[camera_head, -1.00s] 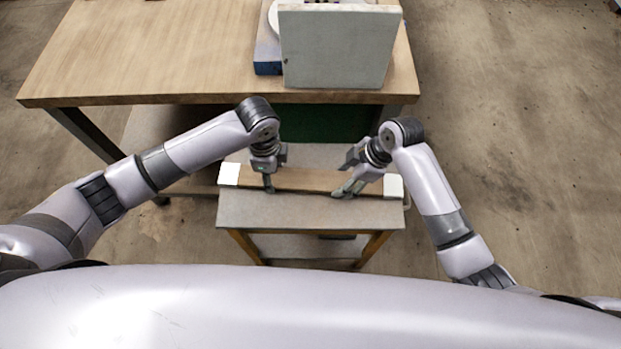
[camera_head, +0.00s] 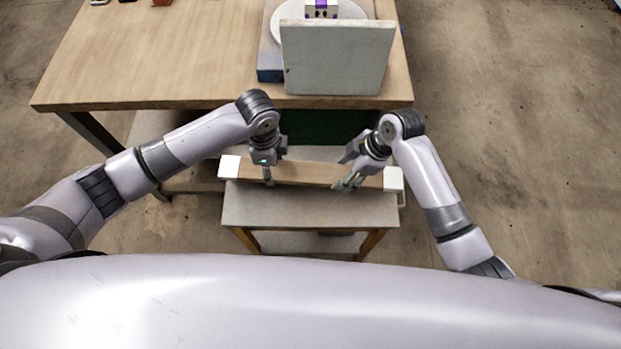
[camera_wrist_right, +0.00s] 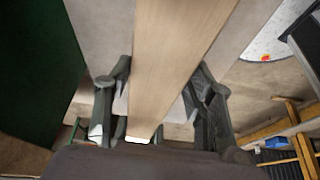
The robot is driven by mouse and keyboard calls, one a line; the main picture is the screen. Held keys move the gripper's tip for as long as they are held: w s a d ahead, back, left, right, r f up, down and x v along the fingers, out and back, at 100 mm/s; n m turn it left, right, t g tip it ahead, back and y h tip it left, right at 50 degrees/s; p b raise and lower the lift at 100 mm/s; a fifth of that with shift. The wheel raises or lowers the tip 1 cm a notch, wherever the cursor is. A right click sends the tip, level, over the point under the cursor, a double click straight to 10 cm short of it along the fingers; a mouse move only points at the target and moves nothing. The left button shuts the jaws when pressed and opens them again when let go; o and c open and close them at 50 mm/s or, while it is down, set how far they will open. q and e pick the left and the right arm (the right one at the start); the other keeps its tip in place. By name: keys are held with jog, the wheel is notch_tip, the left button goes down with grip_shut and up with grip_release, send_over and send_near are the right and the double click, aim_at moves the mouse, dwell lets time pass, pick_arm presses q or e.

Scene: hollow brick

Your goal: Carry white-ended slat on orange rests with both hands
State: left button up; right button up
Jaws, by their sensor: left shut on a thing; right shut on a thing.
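The white-ended slat (camera_head: 312,174) is a long wooden bar with a white block at each end. It lies left to right over the back of a small grey-topped table and appears raised slightly above it. My left gripper (camera_head: 268,177) is shut on the slat near its left end. My right gripper (camera_head: 348,183) is shut on it near its right end. In the right wrist view the slat (camera_wrist_right: 175,50) runs between my right gripper's fingers (camera_wrist_right: 160,105). A small orange thing (camera_head: 162,3) is cut off at the top edge; I cannot tell whether it is a rest.
The small table (camera_head: 310,208) stands in front of a large wooden table (camera_head: 150,70). On the large table an upright grey panel (camera_head: 337,58) stands before a round white plate and a blue base (camera_head: 270,74). The large table's left part is mostly clear.

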dwell(0.6)
